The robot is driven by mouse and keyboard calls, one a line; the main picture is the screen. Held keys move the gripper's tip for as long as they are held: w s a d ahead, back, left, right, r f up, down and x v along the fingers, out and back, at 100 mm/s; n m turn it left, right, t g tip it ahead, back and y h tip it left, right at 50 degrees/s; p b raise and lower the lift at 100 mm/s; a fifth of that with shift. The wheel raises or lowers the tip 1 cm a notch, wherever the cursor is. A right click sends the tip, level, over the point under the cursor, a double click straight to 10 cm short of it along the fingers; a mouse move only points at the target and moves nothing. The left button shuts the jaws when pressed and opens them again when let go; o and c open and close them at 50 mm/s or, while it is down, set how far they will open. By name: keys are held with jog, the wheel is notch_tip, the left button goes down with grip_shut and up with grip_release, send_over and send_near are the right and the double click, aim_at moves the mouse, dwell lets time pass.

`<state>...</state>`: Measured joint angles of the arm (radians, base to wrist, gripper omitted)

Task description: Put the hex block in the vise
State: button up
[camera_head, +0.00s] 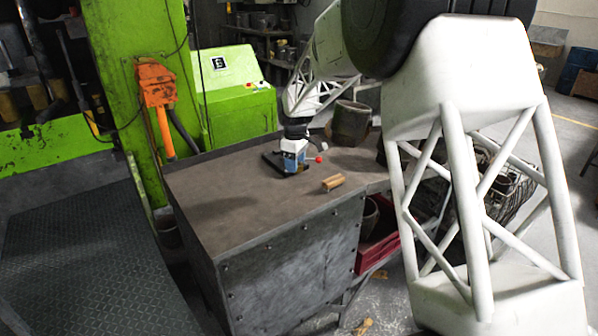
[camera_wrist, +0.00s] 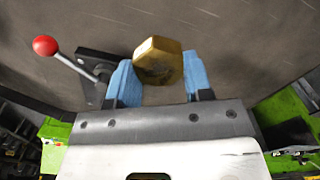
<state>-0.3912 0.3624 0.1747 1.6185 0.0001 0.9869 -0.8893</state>
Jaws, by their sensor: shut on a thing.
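The hex block (camera_wrist: 158,62) is brass-coloured and sits between the two blue fingers of my gripper (camera_wrist: 157,82) in the wrist view. My gripper is shut on it. In the head view my gripper (camera_head: 291,164) is low over the table, and I cannot make out the held block there. The vise (camera_wrist: 92,68) shows as a dark base with a red-knobbed lever, left of the fingers in the wrist view. In the head view its dark base (camera_head: 272,163) is close around my gripper, which hides most of it. I cannot tell whether block and vise touch.
A brass-coloured piece (camera_head: 333,182) lies on the table (camera_head: 230,205), right of my gripper. A dark pot (camera_head: 351,123) stands behind. The green press (camera_head: 140,60) rises at the left. The table's front left is clear.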

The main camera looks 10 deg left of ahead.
jog(key=w+a, duration=0.2)
jog(key=w, duration=0.3)
jog(key=w+a, duration=0.3)
jog(key=w, duration=0.2)
jog(key=w+a, duration=0.2)
jog(key=w, duration=0.4)
jog(key=shift+a, duration=0.3)
jog(key=shift+w+a+f, duration=0.1)
jog(key=shift+w+a, duration=0.2)
jog(key=shift+w, duration=0.25)
jog(key=shift+w+a, duration=0.25)
jog(key=shift+w, duration=0.25)
jog(key=shift+f, duration=0.25)
jog(key=shift+f, duration=2.5)
jog(key=shift+f, duration=0.25)
jog(key=o, duration=1.2)
jog(key=shift+f, duration=0.15)
jog(key=shift+r, duration=0.3)
jog(key=shift+r, duration=2.5)
